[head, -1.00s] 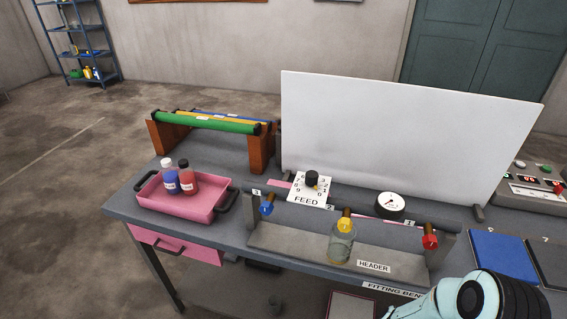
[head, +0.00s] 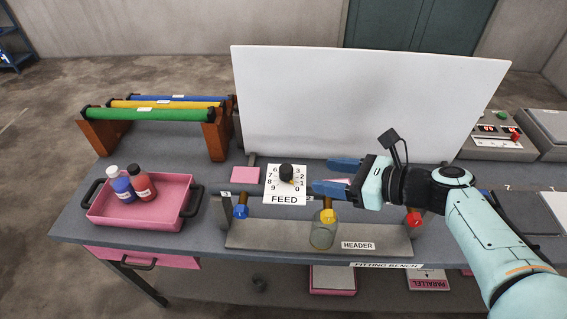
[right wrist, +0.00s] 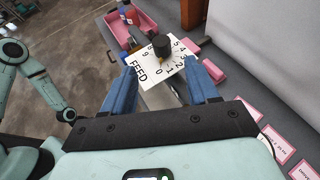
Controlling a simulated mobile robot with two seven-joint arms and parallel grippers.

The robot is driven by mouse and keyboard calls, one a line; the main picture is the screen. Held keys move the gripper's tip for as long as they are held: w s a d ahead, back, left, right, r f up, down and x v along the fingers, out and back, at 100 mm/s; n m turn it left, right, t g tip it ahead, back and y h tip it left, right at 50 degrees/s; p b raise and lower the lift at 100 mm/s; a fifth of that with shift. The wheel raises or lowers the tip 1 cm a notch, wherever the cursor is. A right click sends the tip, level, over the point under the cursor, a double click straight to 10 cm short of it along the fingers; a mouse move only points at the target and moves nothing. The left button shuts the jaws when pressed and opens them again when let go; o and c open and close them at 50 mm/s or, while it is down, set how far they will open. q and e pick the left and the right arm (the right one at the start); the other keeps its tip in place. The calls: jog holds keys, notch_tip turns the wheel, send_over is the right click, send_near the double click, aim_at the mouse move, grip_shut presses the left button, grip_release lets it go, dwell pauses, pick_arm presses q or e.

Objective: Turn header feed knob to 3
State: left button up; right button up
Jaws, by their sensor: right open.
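The black header feed knob (head: 286,172) stands on a white dial plate (head: 272,188) marked FEED, with digits around it. A small yellow mark on the knob faces the lower right, near 0 and 1; the exact digit is hard to tell. My right gripper (head: 335,175) is open and empty, just right of the knob, its blue fingers pointing at it. In the right wrist view the knob (right wrist: 162,46) lies ahead, beyond the gap between the fingertips, with no contact visible. My left gripper is not seen.
The header (head: 290,238) in front carries blue, yellow and red valve handles and a glass jar (head: 322,235). A white panel (head: 365,100) stands behind the knob. A pink tray (head: 165,208) with two bottles and a rack of coloured rollers (head: 150,115) are at left.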

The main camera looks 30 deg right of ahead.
aim_at(290, 170)
jog(key=x, duration=1.1)
jog(key=shift+w+a+f, duration=0.1)
jog(key=shift+w+f, duration=0.05)
jog(key=shift+w, duration=0.2)
jog(key=c, duration=0.9)
